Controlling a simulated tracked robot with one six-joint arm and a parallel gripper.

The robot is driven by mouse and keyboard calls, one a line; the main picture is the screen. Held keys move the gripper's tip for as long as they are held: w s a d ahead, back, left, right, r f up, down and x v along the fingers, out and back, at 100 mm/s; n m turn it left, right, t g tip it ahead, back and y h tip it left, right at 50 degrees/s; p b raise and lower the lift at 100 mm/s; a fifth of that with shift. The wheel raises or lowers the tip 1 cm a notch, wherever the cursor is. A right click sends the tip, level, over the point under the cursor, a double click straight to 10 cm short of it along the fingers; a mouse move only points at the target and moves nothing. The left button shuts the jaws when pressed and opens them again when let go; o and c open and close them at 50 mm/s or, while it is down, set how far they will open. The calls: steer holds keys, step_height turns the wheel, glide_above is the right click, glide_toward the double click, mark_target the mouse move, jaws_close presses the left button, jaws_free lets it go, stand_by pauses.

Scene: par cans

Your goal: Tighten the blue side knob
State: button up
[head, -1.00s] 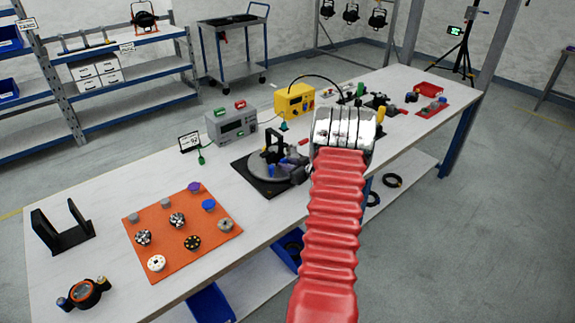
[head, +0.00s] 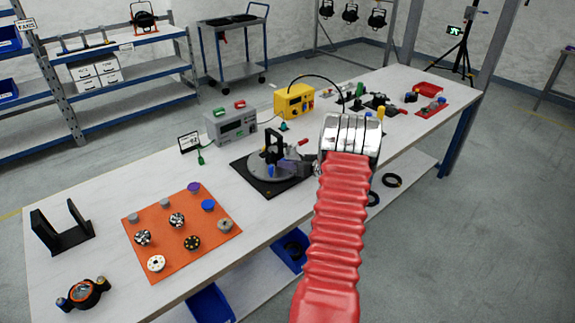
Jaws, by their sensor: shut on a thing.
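A black fixture (head: 274,147) with an upright yoke stands on a round grey plate (head: 258,168) on a dark square base, mid-bench. A small patch of blue, the blue side knob (head: 271,171), shows low at the fixture. My arm, in a ribbed red sleeve with a shiny metal wrist, reaches in from the bottom right. My gripper (head: 301,164) points left at the fixture's right side. It is shut on what seems to be the blue side knob, but the wrist and dark parts hide most of the contact.
An orange mat (head: 180,236) with several small knobs lies front left, near a black U-shaped stand (head: 62,232). A grey meter (head: 231,122) and a yellow box (head: 294,102) stand behind the fixture. A red tray (head: 431,91) lies at the far right end.

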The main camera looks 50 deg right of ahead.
steer(key=shift+d+m, duration=0.1)
steer(key=shift+m, duration=0.3)
steer(key=o, duration=1.1)
